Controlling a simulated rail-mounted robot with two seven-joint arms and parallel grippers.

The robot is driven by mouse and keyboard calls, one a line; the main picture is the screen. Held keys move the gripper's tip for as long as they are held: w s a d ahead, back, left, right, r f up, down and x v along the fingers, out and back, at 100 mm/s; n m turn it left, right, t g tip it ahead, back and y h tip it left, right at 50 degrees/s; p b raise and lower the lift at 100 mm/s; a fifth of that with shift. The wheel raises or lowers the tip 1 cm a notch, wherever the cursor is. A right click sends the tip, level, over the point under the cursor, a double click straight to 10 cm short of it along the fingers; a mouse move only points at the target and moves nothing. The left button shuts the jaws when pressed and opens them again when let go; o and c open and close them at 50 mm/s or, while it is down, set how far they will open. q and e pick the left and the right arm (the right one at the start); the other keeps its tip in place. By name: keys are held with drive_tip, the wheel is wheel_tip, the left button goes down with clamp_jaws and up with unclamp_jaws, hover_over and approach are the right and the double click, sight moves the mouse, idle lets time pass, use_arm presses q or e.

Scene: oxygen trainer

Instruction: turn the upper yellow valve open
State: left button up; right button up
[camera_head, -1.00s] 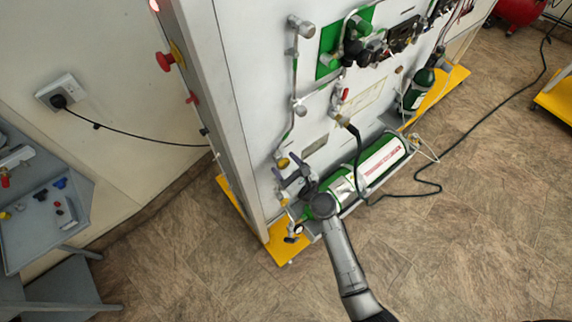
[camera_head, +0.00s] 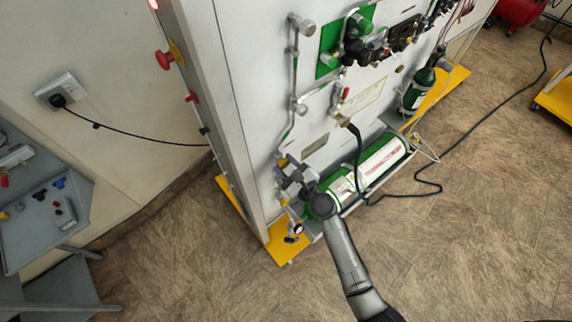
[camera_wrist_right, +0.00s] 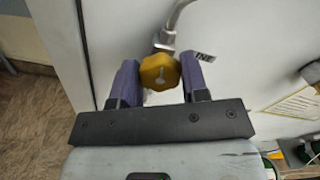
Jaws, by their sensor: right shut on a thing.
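The upper yellow valve (camera_wrist_right: 160,72) is a lobed knob with a pale pointer mark on its face, on a metal pipe at the white panel. My right gripper (camera_wrist_right: 157,80) has its two purple fingers on either side of the knob and is shut on it. In the head view my right gripper (camera_head: 283,166) reaches the panel's lower left part and mostly hides the knob. A lower yellow valve (camera_head: 284,202) shows beneath it. My left gripper is not in view.
A green and white cylinder (camera_head: 375,165) lies along the panel's foot beside my right arm. A black hose (camera_head: 358,160) hangs from the panel. A yellow base plate (camera_head: 286,246) sticks out below. The floor at the right is mostly clear.

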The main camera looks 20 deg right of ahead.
drive_tip(key=n, duration=0.4)
drive_tip(key=shift+n, duration=0.4)
drive_tip(key=n, duration=0.3)
drive_tip(key=shift+n, duration=0.3)
drive_tip(key=n, duration=0.3)
drive_tip(key=shift+n, duration=0.3)
drive_tip(key=n+p, duration=0.2)
drive_tip(key=n, duration=0.2)
drive_tip(key=shift+n, duration=0.3)
drive_tip(key=n+p, duration=0.1)
drive_tip(key=n, duration=0.3)
drive_tip(key=n+p, duration=0.2)
drive_tip(key=n, duration=0.3)
drive_tip(key=n+p, duration=0.1)
drive_tip(key=n, duration=0.4)
drive_tip(key=shift+n, duration=0.4)
drive_tip(key=shift+f+n+p, duration=0.1)
drive_tip(key=shift+n+p, duration=0.2)
drive_tip(key=shift+n, duration=0.9)
